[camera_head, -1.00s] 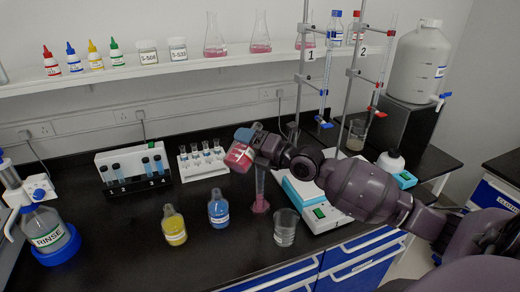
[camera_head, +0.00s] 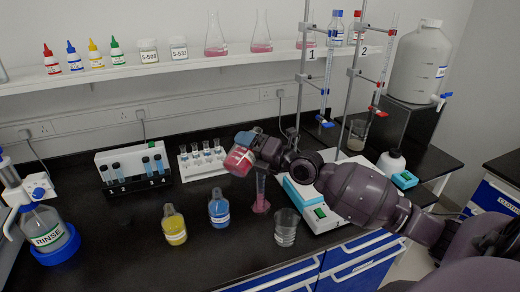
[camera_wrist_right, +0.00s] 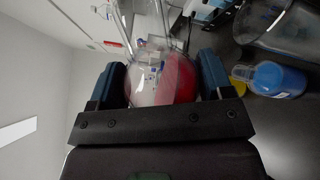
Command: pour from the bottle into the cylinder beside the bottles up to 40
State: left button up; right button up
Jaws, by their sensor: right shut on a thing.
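My right gripper (camera_head: 248,146) is shut on a bottle of red liquid (camera_head: 238,160) with a white label. The bottle is tilted and held above the bench. In the right wrist view the red bottle (camera_wrist_right: 172,78) sits between the two fingers, its liquid slanted to one side. A slim measuring cylinder (camera_head: 261,190) stands on the bench below and to the right of the bottle, with pink-red colour at its base; the arm hides its upper part. Its liquid level is too small to read. A yellow bottle (camera_head: 174,226) and a blue bottle (camera_head: 219,209) stand left of the cylinder.
A glass beaker (camera_head: 286,228) stands right of the cylinder, close to a white balance (camera_head: 318,217). A test tube rack (camera_head: 202,160) stands behind. Burette stands (camera_head: 349,80) rise behind my arm.

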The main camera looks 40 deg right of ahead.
jog(key=shift+d+f, duration=0.1)
jog(key=shift+d, duration=0.1)
jog(key=shift+a+f, duration=0.15)
jog(key=shift+a, duration=0.05)
jog(key=shift+d+f, duration=0.1)
jog(key=shift+d+f, duration=0.1)
jog(key=shift+a+f+m, duration=0.1)
jog(key=shift+a+m, duration=0.1)
jog(key=shift+m, duration=0.1)
jog(key=shift+d+f, duration=0.2)
jog(key=shift+a+f+b, duration=0.15)
jog(key=shift+a+b, duration=0.05)
jog(key=shift+b, duration=0.15)
jog(key=shift+d, duration=0.2)
jog(key=shift+a, duration=0.1)
